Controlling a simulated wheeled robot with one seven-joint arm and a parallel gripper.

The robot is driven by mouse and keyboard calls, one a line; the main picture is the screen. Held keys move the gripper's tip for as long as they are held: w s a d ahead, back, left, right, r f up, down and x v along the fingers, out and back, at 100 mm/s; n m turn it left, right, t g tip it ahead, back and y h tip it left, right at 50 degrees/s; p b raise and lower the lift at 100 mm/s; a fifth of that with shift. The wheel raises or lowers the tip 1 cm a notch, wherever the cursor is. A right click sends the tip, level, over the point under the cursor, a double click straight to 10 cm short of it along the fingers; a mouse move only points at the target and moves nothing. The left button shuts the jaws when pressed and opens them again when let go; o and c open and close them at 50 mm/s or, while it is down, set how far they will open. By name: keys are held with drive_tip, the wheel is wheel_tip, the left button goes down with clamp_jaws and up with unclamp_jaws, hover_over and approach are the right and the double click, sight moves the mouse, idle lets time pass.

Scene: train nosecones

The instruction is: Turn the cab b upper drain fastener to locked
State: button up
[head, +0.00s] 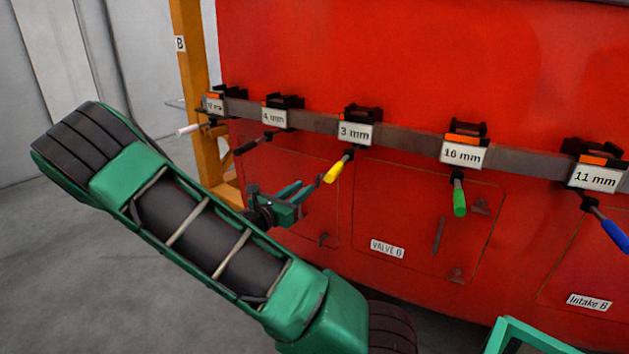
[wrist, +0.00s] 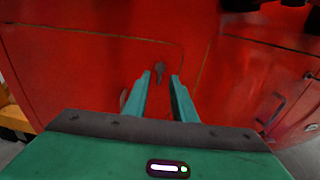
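My gripper (wrist: 160,78) is open, its two green fingers apart and pointing at the red panel. In the head view my gripper (head: 316,184) is in front of the left panel. A small dark fastener (wrist: 160,68) shows on the panel, in line with the gap between the fingertips. It appears just beyond them; I cannot tell whether they touch it. Its turn position is too small to read. In the head view my gripper and arm hide the upper part of the left panel. Another dark fastener (head: 323,240) shows lower on that panel. No drain label is readable.
A grey rail (head: 410,140) above carries several clamps with size cards and coloured handles; the yellow handle (head: 338,168) hangs close to my gripper. An orange post (head: 190,80) marked B stands left. Open floor lies left.

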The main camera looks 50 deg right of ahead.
sight(317, 188)
drive_tip(key=d, duration=0.3)
drive_tip(key=w+d, duration=0.1)
drive_tip(key=d, duration=0.5)
drive_tip(key=shift+w, duration=0.2)
drive_tip(key=shift+a, duration=0.1)
clamp_jaws()
